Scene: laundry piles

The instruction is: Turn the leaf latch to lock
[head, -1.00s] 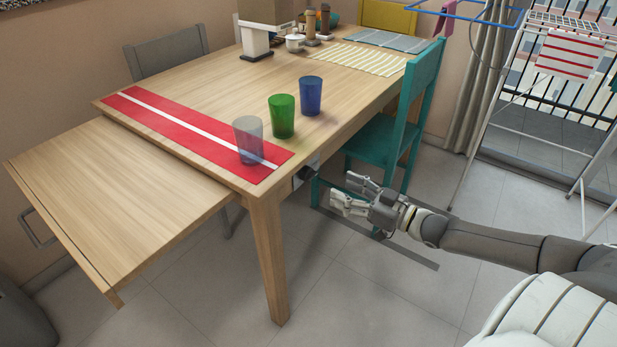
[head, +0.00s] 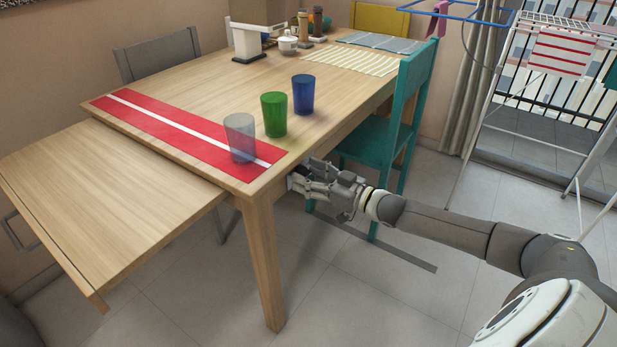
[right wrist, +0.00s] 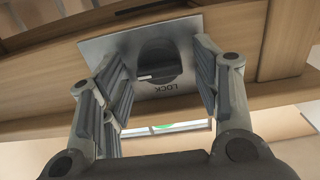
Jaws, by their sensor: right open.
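The leaf latch is a dark round knob (right wrist: 160,62) on a metal plate (right wrist: 110,48), set in the table's wooden edge in the right wrist view. A short white mark shows on the knob's lower left. The word LOCK stands upside down on the plate below the knob. My right gripper (right wrist: 158,58) is open, with one finger at each side of the knob and visible gaps between. In the head view my right gripper (head: 302,180) is at the table's side below the top, and it mostly hides the latch. My left gripper is not in view.
The wooden table (head: 225,75) has an extended leaf (head: 110,205) at left. Clear, green (head: 274,115) and blue (head: 303,95) cups stand near the edge above my gripper. A table leg (head: 262,265) is left of it, and a teal chair (head: 375,140) is close behind.

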